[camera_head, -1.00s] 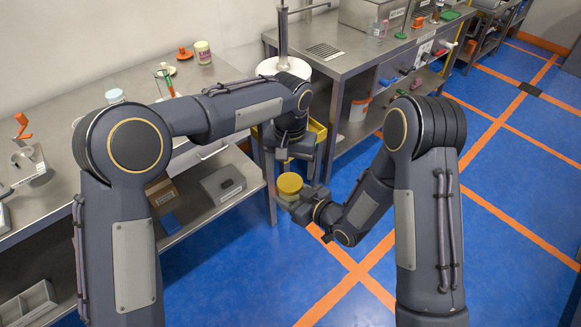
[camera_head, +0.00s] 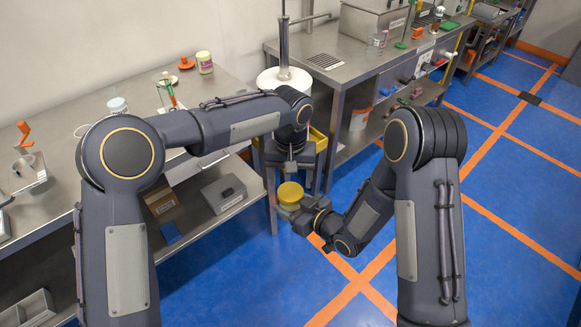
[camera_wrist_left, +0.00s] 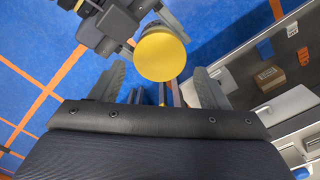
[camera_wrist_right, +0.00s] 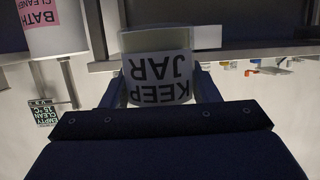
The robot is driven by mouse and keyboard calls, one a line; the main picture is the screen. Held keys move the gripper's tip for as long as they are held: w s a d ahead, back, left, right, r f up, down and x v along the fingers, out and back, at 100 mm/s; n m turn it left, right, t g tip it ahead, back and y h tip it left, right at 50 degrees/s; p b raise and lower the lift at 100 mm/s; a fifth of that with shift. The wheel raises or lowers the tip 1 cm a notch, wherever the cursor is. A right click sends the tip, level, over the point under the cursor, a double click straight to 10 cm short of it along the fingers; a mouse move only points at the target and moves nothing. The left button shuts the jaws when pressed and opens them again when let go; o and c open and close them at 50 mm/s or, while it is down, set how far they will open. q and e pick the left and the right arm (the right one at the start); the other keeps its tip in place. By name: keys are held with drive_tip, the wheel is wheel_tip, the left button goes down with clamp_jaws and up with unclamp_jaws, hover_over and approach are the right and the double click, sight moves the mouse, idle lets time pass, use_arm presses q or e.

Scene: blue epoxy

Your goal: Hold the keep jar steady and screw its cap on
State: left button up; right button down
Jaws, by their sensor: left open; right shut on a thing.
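The keep jar (camera_head: 288,207) is upright with its yellow cap (camera_head: 290,192) on top. I cannot tell how tightly the cap sits. My right gripper (camera_head: 304,213) is shut on the jar's side. The right wrist view shows the jar's KEEP JAR label (camera_wrist_right: 158,80) upside down between the fingers; the cap is hidden there. My left gripper (camera_head: 292,166) points down, open and empty, a little above the cap. In the left wrist view the round cap (camera_wrist_left: 161,54) lies ahead between the spread fingers, apart from them.
The jar is held over the blue floor, beside a steel bench (camera_head: 250,82) with a lower shelf carrying a grey box (camera_head: 222,194) and a cardboard box (camera_head: 161,199). A white drum (camera_head: 284,82) stands behind.

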sight(291, 191)
use_arm(q)
drive_tip(key=shift+f, duration=1.95)
drive_tip(key=shift+c, duration=0.3)
drive_tip(key=c, duration=0.8)
drive_tip(key=m, duration=0.3)
drive_tip(key=o, duration=1.1)
drive_tip(key=shift+d, duration=0.1)
